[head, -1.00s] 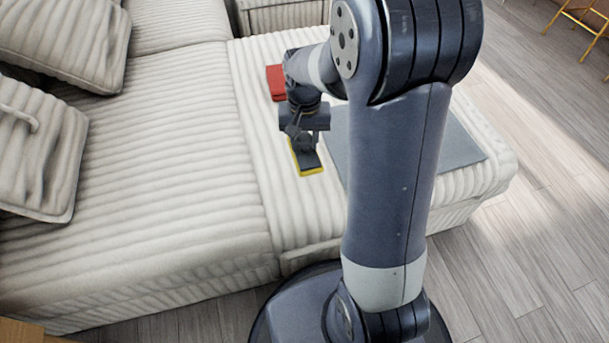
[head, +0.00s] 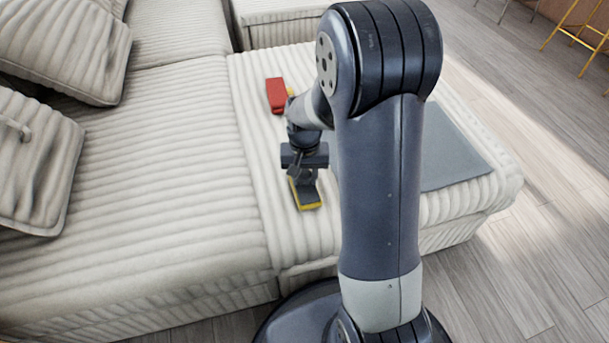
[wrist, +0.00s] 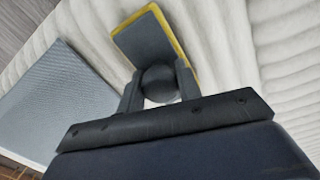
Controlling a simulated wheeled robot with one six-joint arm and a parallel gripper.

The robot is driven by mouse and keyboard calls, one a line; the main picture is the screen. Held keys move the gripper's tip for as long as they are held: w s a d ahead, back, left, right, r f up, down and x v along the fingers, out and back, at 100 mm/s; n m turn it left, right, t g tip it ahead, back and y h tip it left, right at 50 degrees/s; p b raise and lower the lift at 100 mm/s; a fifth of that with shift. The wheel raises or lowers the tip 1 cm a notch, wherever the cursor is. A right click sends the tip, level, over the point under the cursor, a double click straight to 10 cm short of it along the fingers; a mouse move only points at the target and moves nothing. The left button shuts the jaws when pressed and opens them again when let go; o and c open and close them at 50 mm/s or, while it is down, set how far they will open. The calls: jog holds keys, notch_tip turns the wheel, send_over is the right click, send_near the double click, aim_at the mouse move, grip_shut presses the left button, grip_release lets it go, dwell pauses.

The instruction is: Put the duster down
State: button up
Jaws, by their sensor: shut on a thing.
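The duster is a flat grey pad with a yellow edge and a dark rounded grip. It shows in the head view (head: 307,196) over the cream ribbed sofa seat (head: 305,235), and in the wrist view (wrist: 150,45). My gripper (head: 305,172) is shut on the duster's grip; in the wrist view its two fingers (wrist: 158,92) stand on either side of the rounded grip. The pad lies close to the seat surface; I cannot tell whether it touches.
A grey flat mat (head: 455,160) lies on the seat at right, partly behind my arm. Cushions (head: 40,150) rest at left. The seat left of the duster is clear.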

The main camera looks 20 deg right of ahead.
aim_at(304, 173)
jog(key=o, duration=1)
notch_tip(304, 173, up, 12)
jog(key=p, duration=0.5)
jog(key=shift+r, duration=0.1)
notch_tip(304, 173, down, 12)
jog(key=b, duration=0.5)
jog(key=shift+r+p, duration=0.9)
jog(key=shift+r, duration=1.05)
jog(key=shift+f, duration=0.1)
